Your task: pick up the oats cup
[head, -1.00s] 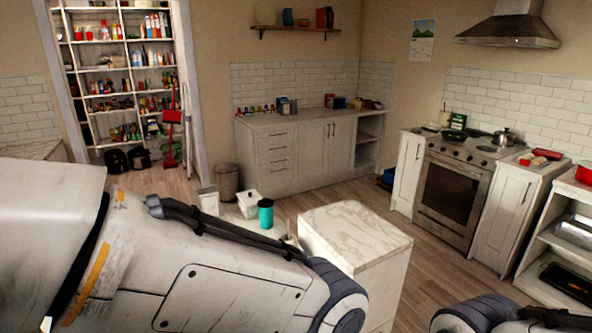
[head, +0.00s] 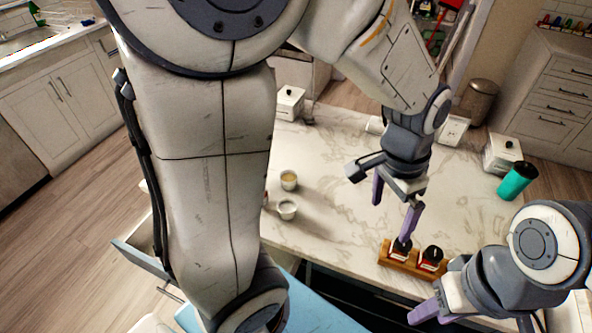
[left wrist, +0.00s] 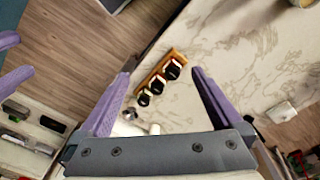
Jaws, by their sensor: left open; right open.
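Two small cups stand on the marble worktop in the head view. The farther cup (head: 289,180) holds something beige, like oats; the nearer cup (head: 287,210) looks pale inside. My left gripper (head: 394,207) is open and empty, above the worktop to the right of both cups. In the left wrist view its purple fingers (left wrist: 162,72) spread on either side of a wooden rack with dark-lidded jars, seen beyond them. My right gripper (head: 475,318) is open at the lower right, away from the cups; its fingers are partly cut off by the frame.
The wooden jar rack (head: 412,262) stands at the worktop's near edge. A teal tumbler (head: 516,180) and white canister (head: 503,155) are at right; another white canister (head: 290,103) is at back. My left arm hides the worktop's left part. The marble (head: 335,150) between cups and gripper is clear.

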